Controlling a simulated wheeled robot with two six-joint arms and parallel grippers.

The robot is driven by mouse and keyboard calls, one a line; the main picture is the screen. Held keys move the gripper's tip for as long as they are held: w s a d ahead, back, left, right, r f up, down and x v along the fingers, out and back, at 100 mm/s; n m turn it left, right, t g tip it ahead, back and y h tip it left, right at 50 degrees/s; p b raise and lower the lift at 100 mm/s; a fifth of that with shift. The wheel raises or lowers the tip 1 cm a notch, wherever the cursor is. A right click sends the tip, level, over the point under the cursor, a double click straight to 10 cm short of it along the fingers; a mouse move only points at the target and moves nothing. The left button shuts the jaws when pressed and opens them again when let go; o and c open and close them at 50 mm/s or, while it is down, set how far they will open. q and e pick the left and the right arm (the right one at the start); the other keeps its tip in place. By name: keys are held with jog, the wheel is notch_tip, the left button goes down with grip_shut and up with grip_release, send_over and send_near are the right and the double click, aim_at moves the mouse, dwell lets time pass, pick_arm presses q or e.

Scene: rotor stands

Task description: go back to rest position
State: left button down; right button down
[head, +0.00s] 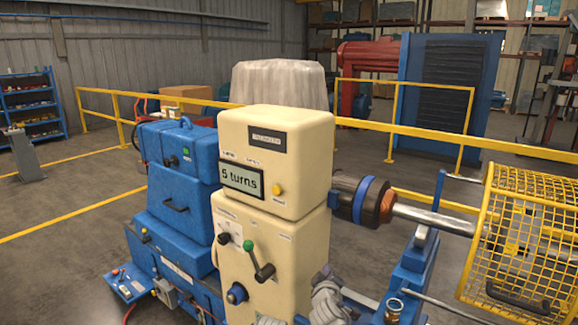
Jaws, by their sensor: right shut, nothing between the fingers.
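A cream machine head (278,160) with a display reading "5 turns" stands in the middle of the head view. A yellow button sits beside its display, and a lever with a dark knob and a green-tipped lever are on its lower front. A dark rotor end with a blue band (366,201) and a metal shaft (432,219) come out of its right side. My right gripper (328,287) shows as a grey-white shape at the bottom, in front of the machine's lower right part. It is shut and empty. My left gripper is not in view.
A blue cabinet (180,178) stands left of the machine, with a small blue control panel (126,283) low at its front. A yellow mesh guard (520,240) surrounds the shaft at the right. A blue support (412,265) stands under the shaft. Yellow railings run behind.

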jog(key=s+f+m+g+h+b, duration=0.1)
jog(key=s+f+m+g+b, duration=0.15)
jog(key=s+f+g, duration=0.55)
jog(key=s+a+f+m+g+b, duration=0.1)
jog(key=s+a+f+g, duration=0.1)
jog(key=s+f, duration=0.4)
jog(key=s+a+f+m+g+y+b, duration=0.1)
jog(key=s+a+f+g, duration=0.1)
jog(key=s+f+g, duration=0.2)
jog(key=s+f, duration=0.3)
jog(key=s, duration=0.4)
jog(key=shift+s+a+f+g+y, duration=0.2)
jog(key=shift+s+a+g+y, duration=0.1)
jog(key=shift+s+g, duration=0.1)
jog(key=shift+m, duration=0.25)
